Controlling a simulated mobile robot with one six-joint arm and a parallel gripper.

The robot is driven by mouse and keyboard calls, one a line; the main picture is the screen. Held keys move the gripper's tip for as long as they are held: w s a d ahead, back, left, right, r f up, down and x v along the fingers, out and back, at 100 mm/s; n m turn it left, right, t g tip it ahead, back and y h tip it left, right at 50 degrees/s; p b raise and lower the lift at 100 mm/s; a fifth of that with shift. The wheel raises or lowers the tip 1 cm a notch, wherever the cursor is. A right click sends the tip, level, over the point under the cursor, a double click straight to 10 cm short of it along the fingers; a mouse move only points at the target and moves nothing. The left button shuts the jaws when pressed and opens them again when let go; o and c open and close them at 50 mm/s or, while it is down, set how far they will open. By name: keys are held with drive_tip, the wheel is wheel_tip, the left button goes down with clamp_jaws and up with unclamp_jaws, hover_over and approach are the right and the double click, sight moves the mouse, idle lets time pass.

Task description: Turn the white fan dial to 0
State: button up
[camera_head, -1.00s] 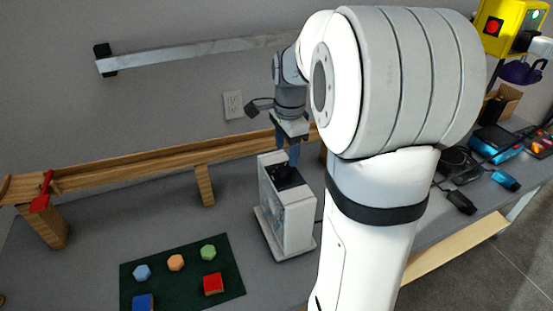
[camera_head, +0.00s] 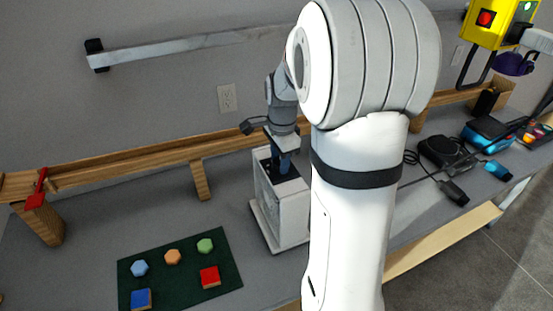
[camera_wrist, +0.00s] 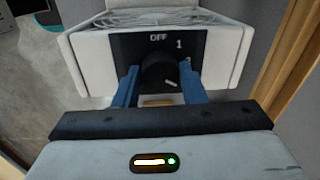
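The white fan (camera_head: 293,215) stands as a white box on the grey table, with a dark control panel on its top. In the wrist view its black panel (camera_wrist: 120,48) shows the labels OFF and 1. The round black dial (camera_wrist: 158,70) sits below these labels, with a pale mark at its lower right. My gripper (camera_wrist: 160,78) is over the panel, its two blue fingers apart on either side of the dial. Whether they touch it is unclear. In the head view my gripper (camera_head: 283,163) points down into the panel, and the dial is hidden.
A wooden rail (camera_head: 130,162) runs along the wall behind the fan. A green mat (camera_head: 185,278) with coloured blocks lies at the front left. Cables and a black device (camera_head: 442,152) lie to the right, beyond my arm.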

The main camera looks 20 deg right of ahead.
drive_tip(key=c, duration=0.5)
drive_tip(key=shift+a, duration=0.35)
drive_tip(key=shift+d, duration=0.35)
drive_tip(key=n+b, duration=0.1)
drive_tip(key=n, duration=0.5)
drive_tip(key=shift+d+n, duration=0.1)
drive_tip(key=shift+n, duration=0.2)
drive_tip(key=n+b, duration=0.1)
drive_tip(key=n, duration=0.4)
drive_tip(key=shift+w+n+y, duration=0.1)
drive_tip(key=shift+n+y, duration=0.2)
drive_tip(key=n+b, duration=0.1)
drive_tip(key=n, duration=0.5)
drive_tip(key=shift+g, duration=0.4)
drive_tip(key=n, duration=0.5)
drive_tip(key=shift+w+n, duration=0.1)
drive_tip(key=shift+n, duration=0.2)
